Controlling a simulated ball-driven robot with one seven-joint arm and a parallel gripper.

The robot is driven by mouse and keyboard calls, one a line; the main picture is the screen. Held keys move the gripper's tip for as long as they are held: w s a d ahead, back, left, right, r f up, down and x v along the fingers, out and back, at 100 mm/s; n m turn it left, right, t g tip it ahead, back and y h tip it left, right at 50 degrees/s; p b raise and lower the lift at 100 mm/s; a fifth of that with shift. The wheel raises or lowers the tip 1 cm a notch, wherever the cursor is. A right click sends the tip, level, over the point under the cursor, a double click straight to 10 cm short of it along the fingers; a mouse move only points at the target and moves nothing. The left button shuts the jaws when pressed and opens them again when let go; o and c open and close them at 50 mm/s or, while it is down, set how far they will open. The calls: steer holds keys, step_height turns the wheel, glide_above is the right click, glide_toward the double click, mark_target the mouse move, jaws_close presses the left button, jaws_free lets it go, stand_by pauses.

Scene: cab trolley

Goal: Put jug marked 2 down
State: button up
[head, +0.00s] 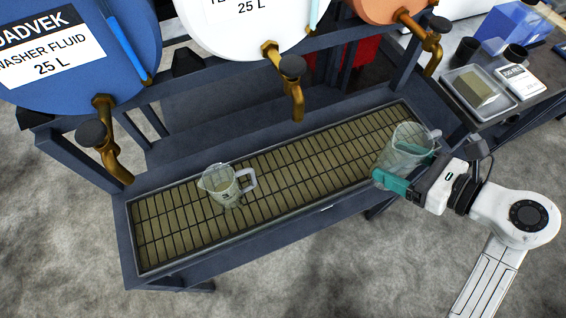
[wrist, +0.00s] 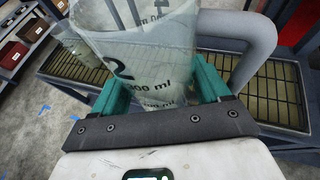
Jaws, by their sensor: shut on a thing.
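The clear jug marked 2 (wrist: 150,50) is between the teal fingers of my gripper (wrist: 160,95) in the wrist view, with its grey handle (wrist: 255,35) to the right. In the head view this jug (head: 408,142) is at the right end of the grated drip tray (head: 310,158), and my gripper (head: 388,180) is shut on it. It looks upright. I cannot tell whether its base touches the grating. Another clear jug (head: 222,184) stands on the grating left of the middle, with its handle to the right.
Blue (head: 70,50), white (head: 250,22) and orange (head: 378,8) drums with brass taps hang above the tray. The orange drum's tap (head: 432,42) is above and right of the held jug. A side table with a clear container (head: 476,92) stands at right. The grating between the jugs is clear.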

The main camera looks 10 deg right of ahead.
steer(key=shift+a+r, duration=0.1)
steer(key=shift+r, duration=0.1)
steer(key=shift+w, duration=0.2)
steer(key=w+a+f, duration=0.1)
steer(key=w+f, duration=0.2)
steer(key=w, duration=0.1)
steer(key=w+a+f+p, duration=0.1)
steer(key=w+a+f, duration=0.1)
steer(key=w+f, duration=0.1)
steer(key=w+a+f+p, duration=0.1)
steer(key=w+f, duration=0.2)
steer(key=w, duration=0.2)
steer(key=shift+w+a+f, duration=0.25)
steer(key=shift+a+f, duration=0.1)
steer(key=shift+f, duration=1.65)
steer(key=shift+f, duration=0.1)
